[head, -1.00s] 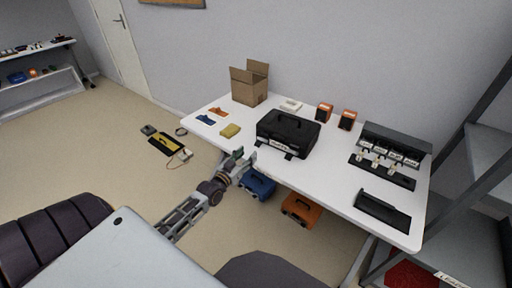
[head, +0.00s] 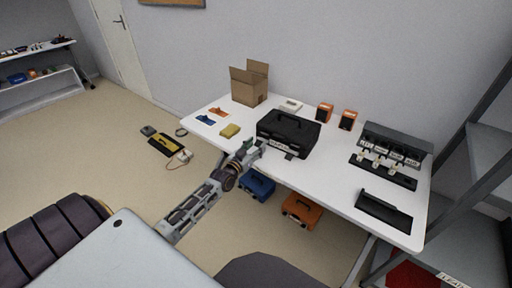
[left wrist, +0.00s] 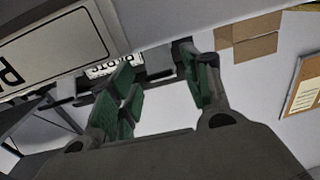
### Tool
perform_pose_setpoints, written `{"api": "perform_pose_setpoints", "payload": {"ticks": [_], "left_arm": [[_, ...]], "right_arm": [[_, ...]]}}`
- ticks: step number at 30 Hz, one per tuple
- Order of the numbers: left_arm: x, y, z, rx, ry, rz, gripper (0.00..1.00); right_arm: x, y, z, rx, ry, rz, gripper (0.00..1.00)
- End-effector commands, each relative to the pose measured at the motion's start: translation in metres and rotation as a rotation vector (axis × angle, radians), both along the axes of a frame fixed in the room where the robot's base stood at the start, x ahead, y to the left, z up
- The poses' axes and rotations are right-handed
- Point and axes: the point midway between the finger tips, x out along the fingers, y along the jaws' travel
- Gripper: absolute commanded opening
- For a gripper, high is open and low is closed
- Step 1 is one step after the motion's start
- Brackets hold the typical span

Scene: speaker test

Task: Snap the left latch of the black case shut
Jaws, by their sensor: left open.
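The black case (head: 290,128) lies closed-lidded on the white table, with a handle on top and a pale label on its front. A flat dark latch flap (head: 289,155) sticks out from its front right. My left gripper (head: 257,146) is at the case's front left corner and hides the left latch in the head view. In the left wrist view my left gripper (left wrist: 165,85) is open, its green pads apart. A small dark grey piece (left wrist: 160,64), perhaps the left latch, shows between and beyond the fingertips. I cannot tell whether they touch it.
The white table (head: 330,175) also holds a cardboard box (head: 249,84), a yellow block (head: 230,131), orange speakers (head: 324,112), a dark labelled rack (head: 395,145) and a black tray (head: 383,211). Blue (head: 257,185) and orange (head: 302,209) cases stand below the front edge. A metal shelf is at right.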

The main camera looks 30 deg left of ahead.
Motion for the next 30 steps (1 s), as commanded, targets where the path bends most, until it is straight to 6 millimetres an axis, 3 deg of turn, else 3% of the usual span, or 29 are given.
{"api": "perform_pose_setpoints", "payload": {"ticks": [14, 24, 30], "left_arm": [[0.0044, -0.0003, -0.0001, 0.000, 0.000, 0.000, 0.47], [0.0043, -0.0003, -0.0001, 0.000, 0.000, 0.000, 0.03], [0.0043, -0.0003, 0.0002, 0.000, 0.002, 0.000, 0.02]], "right_arm": [[-0.0009, -0.0004, 0.0005, 0.000, 0.000, 0.001, 0.00], [-0.0020, -0.0066, -0.0001, -0.008, 0.002, 0.003, 0.00], [-0.0020, -0.0065, 0.0005, -0.008, 0.001, 0.004, 0.00]]}}
